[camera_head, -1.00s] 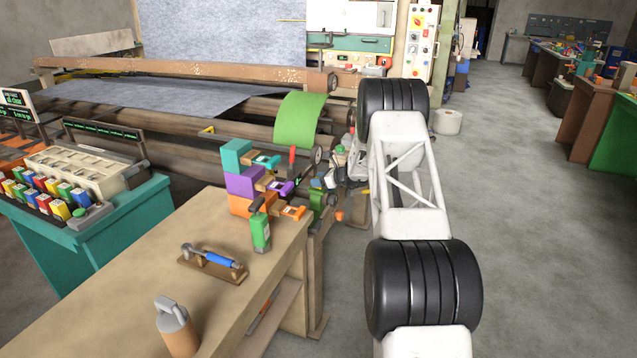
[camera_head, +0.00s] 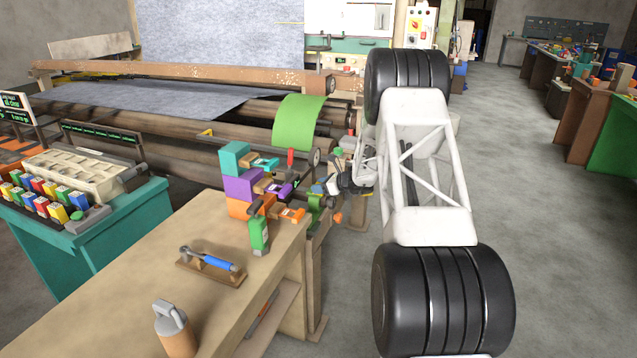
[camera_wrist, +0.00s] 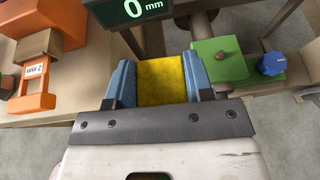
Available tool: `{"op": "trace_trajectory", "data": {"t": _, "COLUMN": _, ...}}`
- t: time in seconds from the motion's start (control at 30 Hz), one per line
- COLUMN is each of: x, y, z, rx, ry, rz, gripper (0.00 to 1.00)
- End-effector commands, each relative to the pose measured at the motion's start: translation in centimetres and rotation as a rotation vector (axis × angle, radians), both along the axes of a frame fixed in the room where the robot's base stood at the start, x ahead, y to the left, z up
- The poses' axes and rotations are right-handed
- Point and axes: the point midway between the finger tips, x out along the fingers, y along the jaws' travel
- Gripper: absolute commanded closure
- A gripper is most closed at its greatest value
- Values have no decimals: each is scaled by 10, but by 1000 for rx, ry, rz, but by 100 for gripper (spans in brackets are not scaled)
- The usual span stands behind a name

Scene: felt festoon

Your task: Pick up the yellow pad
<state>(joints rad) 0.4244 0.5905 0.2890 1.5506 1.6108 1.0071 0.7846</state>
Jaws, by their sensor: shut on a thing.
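The yellow pad (camera_wrist: 161,80) sits between the two blue fingers of my gripper (camera_wrist: 162,84) in the wrist view. The gripper is shut on it, with a finger against each side. The pad's far edge lies just below a dark display reading "0 mm" (camera_wrist: 130,10). I cannot tell whether the pad touches anything beneath it. In the head view my gripper (camera_head: 337,185) is small, at the right end of the bench near the roller machine, and the pad cannot be made out there.
An orange holder (camera_wrist: 50,45) is at left. In the head view, teal, purple and orange blocks (camera_head: 243,185) stand on the bench (camera_head: 150,265). Open floor lies at right.

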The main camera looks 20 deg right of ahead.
Motion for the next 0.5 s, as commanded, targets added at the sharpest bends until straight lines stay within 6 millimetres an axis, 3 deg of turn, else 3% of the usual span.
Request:
{"op": "trace_trajectory", "data": {"t": 0.2, "x": -30, "y": 8, "z": 4, "rx": 0, "ry": 0, "rz": 0, "gripper": 75}}
{"op": "trace_trajectory", "data": {"t": 0.5, "x": -56, "y": 15, "z": 6, "rx": 0, "ry": 0, "rz": 0, "gripper": 75}}
